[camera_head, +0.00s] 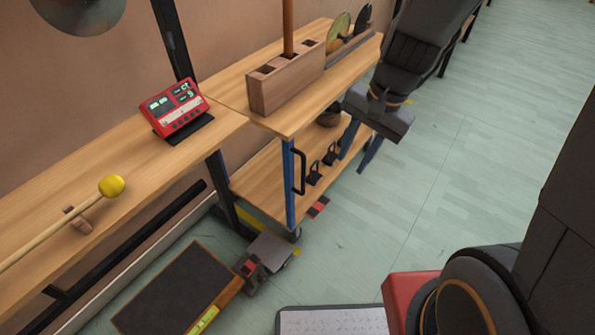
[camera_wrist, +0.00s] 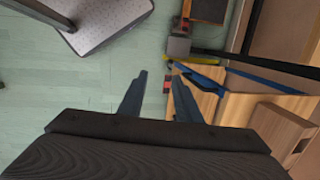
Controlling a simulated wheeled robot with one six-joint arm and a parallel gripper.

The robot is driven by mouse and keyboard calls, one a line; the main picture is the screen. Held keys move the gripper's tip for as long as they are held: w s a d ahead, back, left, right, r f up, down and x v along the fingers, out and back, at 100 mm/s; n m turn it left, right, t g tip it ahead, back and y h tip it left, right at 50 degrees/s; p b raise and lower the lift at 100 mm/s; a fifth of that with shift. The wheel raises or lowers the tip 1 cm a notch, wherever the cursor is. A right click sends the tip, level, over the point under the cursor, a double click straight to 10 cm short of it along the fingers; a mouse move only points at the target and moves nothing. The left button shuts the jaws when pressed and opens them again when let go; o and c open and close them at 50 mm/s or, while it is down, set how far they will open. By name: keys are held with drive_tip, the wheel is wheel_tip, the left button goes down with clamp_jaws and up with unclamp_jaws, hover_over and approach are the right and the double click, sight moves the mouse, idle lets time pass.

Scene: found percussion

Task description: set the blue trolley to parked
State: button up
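The blue trolley (camera_head: 290,185) stands in the middle of the head view, with blue posts, a wooden top and a lower wooden shelf. A black handle (camera_head: 299,172) is on its near end. In the wrist view the trolley's blue frame (camera_wrist: 262,80) lies to the right of my fingers. My gripper (camera_head: 355,163) points down beside the trolley's right side, partly in front of it. In the wrist view my gripper (camera_wrist: 160,77) shows two fingers apart with nothing between them. I cannot tell whether a finger touches the trolley.
A slotted wooden block (camera_head: 285,82) stands on the trolley top. A wooden bench (camera_head: 40,205) at left carries a red counter device (camera_head: 174,106) and a yellow-headed mallet (camera_head: 111,186). A grey plate with red blocks (camera_head: 268,250) and a dark mat (camera_head: 175,290) lie on the floor.

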drive_tip(key=w+a+f+m+y+b, duration=0.1)
drive_tip(key=w+a+f+m+b, duration=0.1)
drive_tip(key=w+a+f+m, duration=0.45)
drive_tip(key=m+t+b, duration=0.2)
drive_tip(key=m, duration=0.7)
hover_over(305, 169)
drive_tip(key=d, duration=0.2)
drive_tip(key=shift+y, duration=0.4)
drive_tip(key=f, duration=0.6)
drive_tip(key=s+f, duration=0.1)
drive_tip(key=f, duration=0.2)
drive_tip(key=shift+f, duration=0.4)
drive_tip(key=b+x, duration=0.2)
drive_tip(key=x, duration=0.6)
drive_tip(key=shift+w+a+f, duration=0.2)
drive_tip(key=shift+w+a, duration=0.2)
drive_tip(key=shift+a, duration=0.05)
drive_tip(key=shift+c, duration=0.3)
clamp_jaws()
